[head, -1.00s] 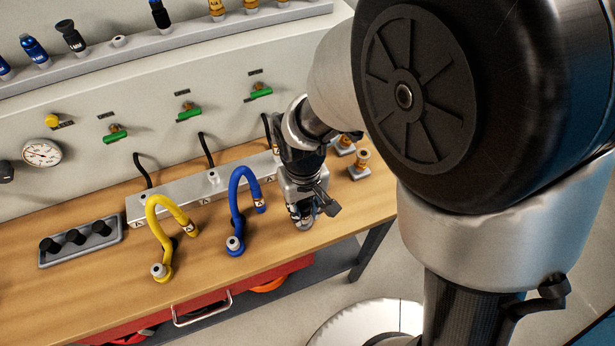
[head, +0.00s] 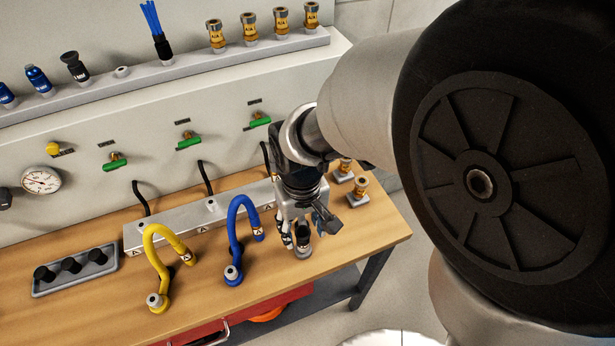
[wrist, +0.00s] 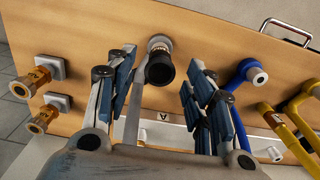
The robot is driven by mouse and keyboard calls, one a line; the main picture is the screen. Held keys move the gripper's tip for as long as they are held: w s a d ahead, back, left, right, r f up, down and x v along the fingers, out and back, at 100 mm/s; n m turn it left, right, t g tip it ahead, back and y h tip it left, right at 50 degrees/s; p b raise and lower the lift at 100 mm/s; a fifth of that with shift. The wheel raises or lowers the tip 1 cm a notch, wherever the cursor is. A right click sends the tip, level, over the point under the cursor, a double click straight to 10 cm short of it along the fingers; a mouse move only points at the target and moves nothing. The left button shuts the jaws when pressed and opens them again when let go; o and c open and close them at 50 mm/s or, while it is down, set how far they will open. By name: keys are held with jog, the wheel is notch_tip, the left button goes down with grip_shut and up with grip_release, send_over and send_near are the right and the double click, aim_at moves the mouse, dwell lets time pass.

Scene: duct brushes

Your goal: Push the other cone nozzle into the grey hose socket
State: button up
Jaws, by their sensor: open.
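A black cone nozzle (wrist: 160,68) stands in or on the pale metal grey hose socket (wrist: 159,42), between my fingers in the wrist view. It looks upright and in line with the socket; how deep it sits cannot be told. In the head view the socket (head: 302,253) stands near the bench's front edge. The grey hose (wrist: 133,115) is partly hidden by my gripper. My gripper (wrist: 162,72) is open, its fingers on either side of the nozzle with gaps visible. In the head view my gripper (head: 302,222) is above the socket. Another black cone nozzle (head: 74,67) stands on the back shelf.
A blue hose (head: 234,235) and a yellow hose (head: 152,255) arch up left of my gripper. Brass fittings (head: 359,188) stand to its right. A grey tray (head: 75,270) with black pieces lies at left. The shelf (head: 190,68) holds several more fittings.

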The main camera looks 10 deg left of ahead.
notch_tip(320, 180, up, 8)
jog(key=shift+f, duration=0.15)
dwell(0.3)
jog(key=s+d+r+m+t, duration=0.2)
jog(key=s+d+r+m, duration=0.1)
jog(key=d, duration=0.7)
jog(key=s+d+r+m+t, duration=0.2)
jog(key=s+d+r, duration=0.3)
jog(key=d, duration=0.5)
jog(key=shift+s+d+r+m+t, duration=0.2)
jog(key=shift+s+d+m+t, duration=0.1)
jog(key=shift+s+m, duration=0.35)
